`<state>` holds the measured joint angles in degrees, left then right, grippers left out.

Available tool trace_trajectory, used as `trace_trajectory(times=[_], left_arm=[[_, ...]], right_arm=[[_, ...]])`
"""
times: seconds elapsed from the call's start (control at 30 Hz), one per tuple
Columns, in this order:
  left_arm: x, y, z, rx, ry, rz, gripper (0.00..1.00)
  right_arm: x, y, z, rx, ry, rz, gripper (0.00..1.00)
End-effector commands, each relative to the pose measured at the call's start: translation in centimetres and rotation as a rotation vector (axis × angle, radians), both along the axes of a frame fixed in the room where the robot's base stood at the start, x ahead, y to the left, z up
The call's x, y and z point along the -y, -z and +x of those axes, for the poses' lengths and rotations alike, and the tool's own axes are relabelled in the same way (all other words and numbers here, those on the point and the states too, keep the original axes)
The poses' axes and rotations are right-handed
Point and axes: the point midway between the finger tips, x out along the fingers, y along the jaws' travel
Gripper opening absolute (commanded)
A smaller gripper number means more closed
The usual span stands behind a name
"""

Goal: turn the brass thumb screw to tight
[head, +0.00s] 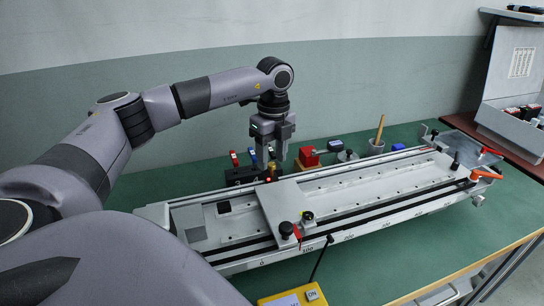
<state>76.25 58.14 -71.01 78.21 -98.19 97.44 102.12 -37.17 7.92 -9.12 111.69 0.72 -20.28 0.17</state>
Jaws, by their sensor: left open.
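My left gripper (272,156) points straight down over the back edge of the long metal gantry bed (350,201). Its jaws are open and nothing shows between them. A small brass-coloured piece, which looks like the thumb screw (271,169), stands just below the fingertips, by a black block (240,176) with red and blue levers. It is too small to tell whether a finger touches it or how far it is turned. My right gripper is out of view.
A flat carriage plate (283,205) with black knobs crosses the bed. A red block (308,157) and a cup (376,146) stand behind. The green table (420,255) is clear at front right.

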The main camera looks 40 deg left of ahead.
Motion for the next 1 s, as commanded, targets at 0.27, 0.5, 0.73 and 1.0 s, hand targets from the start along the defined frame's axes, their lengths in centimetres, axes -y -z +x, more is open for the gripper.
trace_trajectory(times=[0.27,0.5,0.73,1.0], left_arm=[[0.0,0.87,-0.04,0.001,0.0,0.0,0.48],[0.0,0.83,-0.04,0.001,0.0,0.0,0.03],[0.01,0.79,-0.03,0.001,0.005,0.0,0.0],[0.02,0.63,0.01,0.002,0.088,-0.001,0.0]], right_arm=[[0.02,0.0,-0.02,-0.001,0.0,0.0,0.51],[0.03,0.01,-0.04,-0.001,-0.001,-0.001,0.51],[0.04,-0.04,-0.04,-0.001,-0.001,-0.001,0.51],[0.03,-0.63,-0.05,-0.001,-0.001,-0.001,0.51]])
